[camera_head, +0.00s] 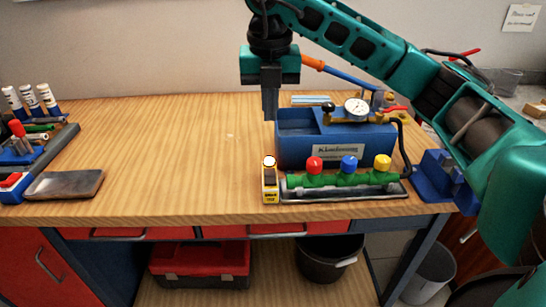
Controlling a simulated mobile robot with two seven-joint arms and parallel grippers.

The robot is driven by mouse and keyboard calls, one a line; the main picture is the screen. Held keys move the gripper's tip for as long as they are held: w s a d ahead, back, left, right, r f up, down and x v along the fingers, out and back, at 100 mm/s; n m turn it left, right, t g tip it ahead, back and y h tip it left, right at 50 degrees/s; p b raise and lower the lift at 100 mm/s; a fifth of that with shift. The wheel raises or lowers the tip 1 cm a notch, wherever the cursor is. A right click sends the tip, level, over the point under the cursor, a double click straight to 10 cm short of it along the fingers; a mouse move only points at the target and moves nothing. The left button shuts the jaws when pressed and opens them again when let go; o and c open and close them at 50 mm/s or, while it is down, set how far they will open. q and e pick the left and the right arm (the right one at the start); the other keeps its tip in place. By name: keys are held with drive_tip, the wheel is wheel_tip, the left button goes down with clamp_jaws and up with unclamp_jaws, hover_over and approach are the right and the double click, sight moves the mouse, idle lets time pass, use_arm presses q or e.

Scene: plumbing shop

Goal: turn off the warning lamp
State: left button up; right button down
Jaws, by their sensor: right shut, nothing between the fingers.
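My right gripper (270,118) points straight down above the workbench (170,150), at the left end of the blue box (295,150). It is shut and empty. At the far left, a small blue box with a red switch-like top (12,182) sits at the picture's edge, partly cut off. A red-tipped upright thing (17,129) stands behind it. I cannot tell for sure which thing is the warning lamp, or whether any lamp is lit. My left gripper is out of view.
A green manifold with red, blue and yellow knobs (348,180) lies at the front right. A small yellow block (270,182) stands beside it. A pressure gauge (357,108) is on the blue box. A dark tray (64,184) lies front left. The bench middle is clear.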

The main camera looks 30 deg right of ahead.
approach(270, 172)
drive_tip(key=f, duration=0.4)
drive_tip(key=w+f, duration=0.1)
drive_tip(key=f, duration=0.1)
drive_tip(key=shift+d+f, duration=0.3)
drive_tip(key=shift+f, duration=0.1)
drive_tip(key=shift+f+b, duration=0.3)
drive_tip(key=shift+b, duration=0.1)
drive_tip(key=shift+s, duration=0.1)
